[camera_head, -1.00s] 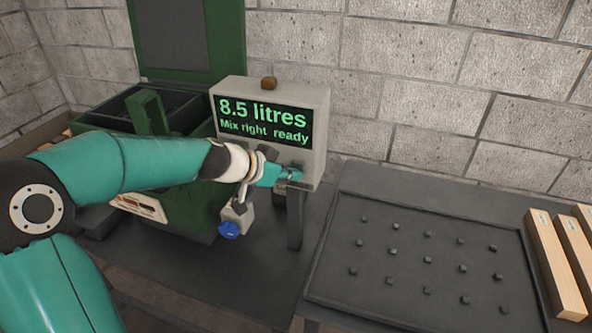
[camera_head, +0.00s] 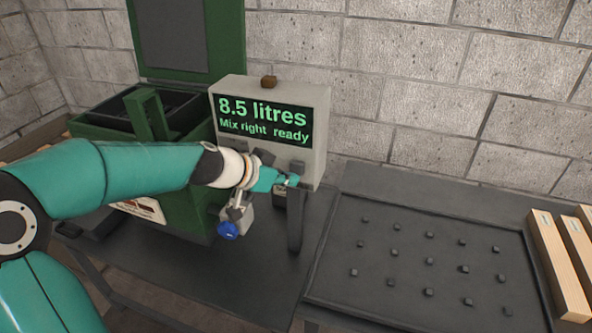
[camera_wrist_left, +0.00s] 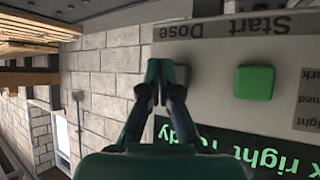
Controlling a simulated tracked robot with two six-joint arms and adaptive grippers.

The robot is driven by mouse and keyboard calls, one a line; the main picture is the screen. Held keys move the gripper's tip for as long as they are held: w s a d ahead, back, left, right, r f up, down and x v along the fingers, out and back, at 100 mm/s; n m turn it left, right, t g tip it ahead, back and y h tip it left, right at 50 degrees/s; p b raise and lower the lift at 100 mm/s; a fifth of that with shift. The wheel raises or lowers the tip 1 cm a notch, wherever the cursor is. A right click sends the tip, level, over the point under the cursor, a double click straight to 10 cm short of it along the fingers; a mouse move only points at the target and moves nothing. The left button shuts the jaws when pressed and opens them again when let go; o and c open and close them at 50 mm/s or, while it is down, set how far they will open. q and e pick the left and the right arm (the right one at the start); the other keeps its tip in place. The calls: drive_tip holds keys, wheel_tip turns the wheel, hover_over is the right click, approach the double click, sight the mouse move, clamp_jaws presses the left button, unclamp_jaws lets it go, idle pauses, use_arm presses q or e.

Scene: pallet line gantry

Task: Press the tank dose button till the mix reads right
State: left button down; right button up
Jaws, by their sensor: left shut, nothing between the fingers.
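The control box (camera_head: 322,130) has a screen (camera_head: 264,120) reading "8.5 litres" and "Mix right ready" in green. My left gripper (camera_head: 291,181) is at the lower right of the box's front, shut and empty. In the left wrist view the picture is upside down. There the shut fingertips (camera_wrist_left: 160,66) are in front of the panel, below the "Dose" label (camera_wrist_left: 180,30). The dose button is mostly or wholly hidden behind them, and I cannot tell whether they touch it. A green start button (camera_wrist_left: 254,82) shows clear beside the gripper. My right gripper is not in view.
A green tank (camera_head: 184,192) with its lid raised stands left of the box. A blue valve knob (camera_head: 228,230) hangs below my left wrist. A dark tray (camera_head: 412,284) with rows of small pegs and several wooden boards (camera_head: 555,262) are at the right.

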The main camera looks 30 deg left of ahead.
use_arm(q)
drive_tip(key=s+b, duration=0.1)
drive_tip(key=s, duration=0.1)
drive_tip(key=s+d+b, duration=0.1)
drive_tip(key=s, duration=0.2)
drive_tip(key=shift+d, duration=0.1)
idle(0.9)
